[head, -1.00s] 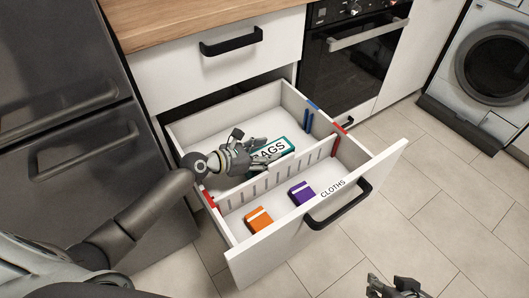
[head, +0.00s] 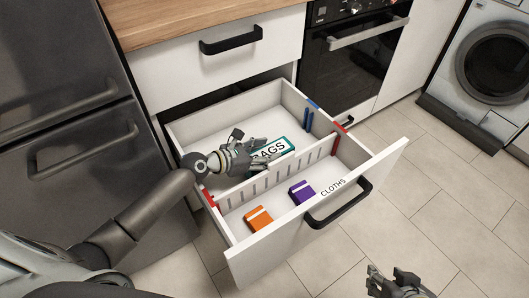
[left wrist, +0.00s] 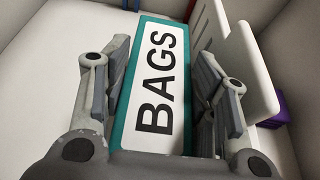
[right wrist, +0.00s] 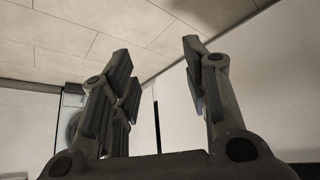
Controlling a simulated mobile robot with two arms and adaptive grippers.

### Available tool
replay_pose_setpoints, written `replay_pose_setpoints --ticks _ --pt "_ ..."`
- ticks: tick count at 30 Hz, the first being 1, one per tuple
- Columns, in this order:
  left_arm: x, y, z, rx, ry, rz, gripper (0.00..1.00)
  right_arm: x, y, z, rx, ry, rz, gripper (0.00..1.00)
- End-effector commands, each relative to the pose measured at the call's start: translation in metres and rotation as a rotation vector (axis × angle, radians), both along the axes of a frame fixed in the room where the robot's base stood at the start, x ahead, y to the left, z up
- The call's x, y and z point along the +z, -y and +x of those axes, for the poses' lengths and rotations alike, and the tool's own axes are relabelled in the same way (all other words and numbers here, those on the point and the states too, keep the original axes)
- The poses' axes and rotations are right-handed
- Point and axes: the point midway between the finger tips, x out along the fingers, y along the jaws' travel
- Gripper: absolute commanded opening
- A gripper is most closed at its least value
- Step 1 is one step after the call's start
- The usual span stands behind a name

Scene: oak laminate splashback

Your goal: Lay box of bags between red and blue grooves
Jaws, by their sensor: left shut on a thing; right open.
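The box of bags (head: 284,146), teal with a white label reading BAGS, is in the rear part of the open drawer, behind the slotted divider (head: 262,184). My left gripper (head: 250,153) is shut on it; in the left wrist view the box (left wrist: 160,75) sits between both fingers. Whether it touches the drawer floor I cannot tell. The blue grooves (head: 306,122) are on the right drawer wall behind the box. The red grooves (head: 335,146) are at the divider's right end, with red marks (head: 209,198) at its left end. My right gripper (head: 393,281) is open and empty outside the drawer; it shows in the right wrist view (right wrist: 157,65).
An orange box (head: 258,218) and a purple box (head: 301,193) lie in the front compartment near the CLOTHS label (head: 333,188). The drawer front with its black handle (head: 338,204) stands out over the tiled floor. The rear left of the drawer is clear.

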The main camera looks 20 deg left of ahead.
Motion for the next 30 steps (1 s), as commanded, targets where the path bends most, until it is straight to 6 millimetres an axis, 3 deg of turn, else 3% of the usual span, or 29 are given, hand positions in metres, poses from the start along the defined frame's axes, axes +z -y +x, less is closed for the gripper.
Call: replay_pose_setpoints --ticks 30 --pt "-0.004 0.0 0.001 0.001 0.003 -0.002 0.2 0.005 -0.004 0.013 0.005 0.066 0.013 0.43"
